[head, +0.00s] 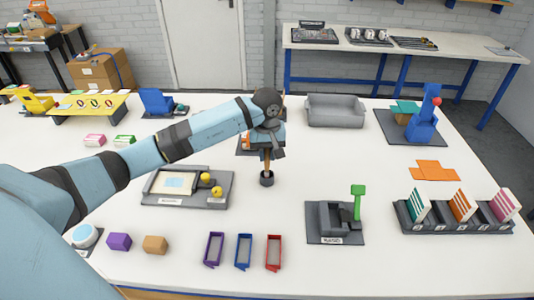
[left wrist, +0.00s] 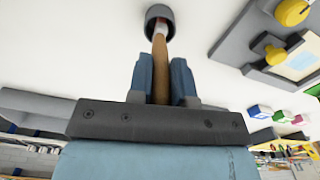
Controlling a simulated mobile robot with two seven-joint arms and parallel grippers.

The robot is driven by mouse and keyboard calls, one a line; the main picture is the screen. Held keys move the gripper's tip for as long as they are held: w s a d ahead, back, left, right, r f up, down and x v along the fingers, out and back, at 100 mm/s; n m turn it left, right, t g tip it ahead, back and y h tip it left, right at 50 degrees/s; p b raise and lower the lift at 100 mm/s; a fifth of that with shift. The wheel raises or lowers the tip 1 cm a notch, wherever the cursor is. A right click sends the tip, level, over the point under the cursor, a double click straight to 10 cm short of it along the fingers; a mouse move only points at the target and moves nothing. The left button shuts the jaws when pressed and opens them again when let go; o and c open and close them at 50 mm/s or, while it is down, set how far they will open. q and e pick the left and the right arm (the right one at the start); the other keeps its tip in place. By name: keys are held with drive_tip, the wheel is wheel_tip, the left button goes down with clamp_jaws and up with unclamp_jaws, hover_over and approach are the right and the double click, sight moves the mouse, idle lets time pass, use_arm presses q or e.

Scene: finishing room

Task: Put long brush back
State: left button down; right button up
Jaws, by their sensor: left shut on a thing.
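My left gripper (head: 267,149) is shut on the long brush (head: 267,161), which has a brown wooden handle and hangs almost upright below the fingers. In the left wrist view the brush (left wrist: 160,66) runs between the two blue fingers (left wrist: 162,82). A small dark round cup (head: 267,179) stands on the white table directly under it. The cup also shows in the left wrist view (left wrist: 152,18). The brush's pale lower end overlaps the cup's mouth; how deep it sits is hidden. My right gripper is not in view.
A grey tray (head: 151,201) with yellow knobs stands left of the cup. Purple, blue and red open bins (head: 274,253) are in front. A grey fixture with a green lever (head: 357,202) is at right. A grey bin (head: 335,111) is behind. Table between cup and fixture is clear.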

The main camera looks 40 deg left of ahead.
use_arm(q)
drive_tip(key=shift+f, duration=0.35)
drive_tip(key=shift+f, duration=0.1)
drive_tip(key=shift+f, duration=0.1)
drive_tip(key=c, duration=1)
unclamp_jaws()
drive_tip(key=shift+c, duration=0.2)
